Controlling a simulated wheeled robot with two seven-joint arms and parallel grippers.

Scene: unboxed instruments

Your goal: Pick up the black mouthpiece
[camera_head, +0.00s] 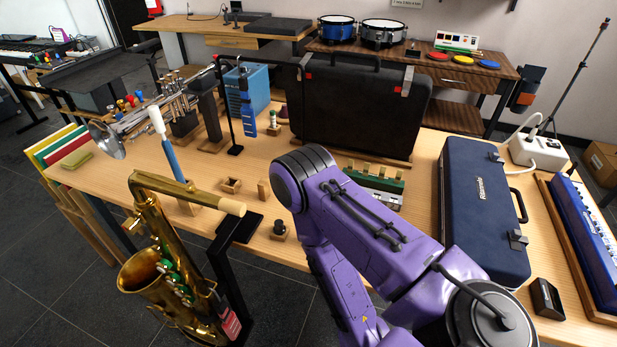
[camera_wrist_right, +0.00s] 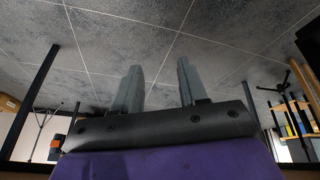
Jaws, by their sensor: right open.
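A small black piece (camera_head: 279,227), which looks like the black mouthpiece, stands on a small wooden block near the table's front edge in the head view. It is just left of my purple right arm, with no gripper touching it. My right gripper (camera_wrist_right: 158,85) shows in the right wrist view with its two grey fingers apart and nothing between them. In the head view the gripper itself is hidden by my arm. The mouthpiece does not show in the right wrist view. My left gripper is in neither view.
A brass saxophone (camera_head: 160,270) stands at the front left, its pale-tipped neck close to the black piece. Small wooden blocks (camera_head: 231,185) lie behind. A black case (camera_head: 360,115) stands at the back, and a blue case (camera_head: 482,210) lies at the right.

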